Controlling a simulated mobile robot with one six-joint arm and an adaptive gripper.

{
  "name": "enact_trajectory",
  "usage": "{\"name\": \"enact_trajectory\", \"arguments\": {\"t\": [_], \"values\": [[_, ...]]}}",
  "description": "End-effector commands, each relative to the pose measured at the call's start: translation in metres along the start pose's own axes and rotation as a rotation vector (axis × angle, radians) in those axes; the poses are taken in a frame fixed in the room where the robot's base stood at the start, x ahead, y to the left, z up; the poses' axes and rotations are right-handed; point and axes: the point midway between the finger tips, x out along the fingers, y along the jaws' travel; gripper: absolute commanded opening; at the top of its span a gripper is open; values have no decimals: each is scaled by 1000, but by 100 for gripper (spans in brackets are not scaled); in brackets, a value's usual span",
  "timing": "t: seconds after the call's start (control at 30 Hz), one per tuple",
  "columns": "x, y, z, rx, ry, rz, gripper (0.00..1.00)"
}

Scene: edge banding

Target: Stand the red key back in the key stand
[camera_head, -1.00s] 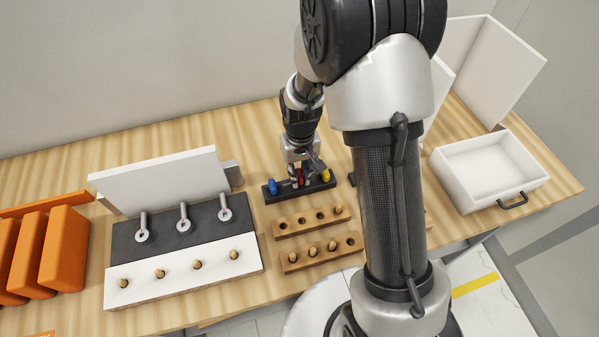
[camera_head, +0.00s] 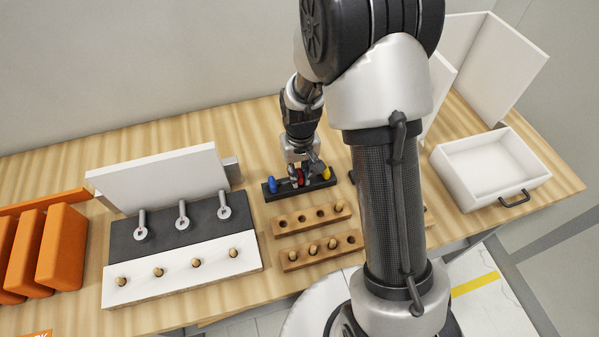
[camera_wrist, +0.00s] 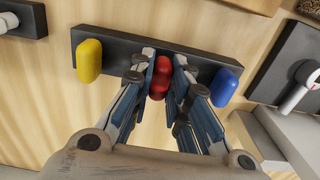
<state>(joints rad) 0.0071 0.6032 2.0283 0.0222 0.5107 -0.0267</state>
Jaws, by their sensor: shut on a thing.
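The red key (camera_wrist: 160,78) is between the fingers of my gripper (camera_wrist: 163,75) in the wrist view, with both fingers closed on it. It also shows in the head view (camera_head: 300,178), over the middle of the key stand. The key stand (camera_wrist: 122,42) is a long dark block on the table. It carries a yellow key (camera_wrist: 89,60) at one end and a blue key (camera_wrist: 224,87) at the other. My gripper (camera_head: 299,172) is low over the stand in the head view. The red key's lower end is hidden, so I cannot tell whether it is seated.
Two wooden peg strips (camera_head: 310,219) lie in front of the stand. A dark and white board (camera_head: 185,265) with pegs and metal keys is at the left, beside orange blocks (camera_head: 62,245). A white tray (camera_head: 490,172) is at the right.

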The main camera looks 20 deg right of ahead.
Motion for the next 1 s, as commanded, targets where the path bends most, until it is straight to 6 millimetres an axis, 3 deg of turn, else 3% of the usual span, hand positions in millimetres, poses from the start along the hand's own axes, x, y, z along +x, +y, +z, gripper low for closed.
{"name": "enact_trajectory", "arguments": {"t": [0.53,0.57,0.9,1.0], "values": [[4,0,0,0,0,0,0],[4,0,0,0,0,0,17],[4,0,0,0,0,0,40],[4,0,0,0,0,0,40]]}}
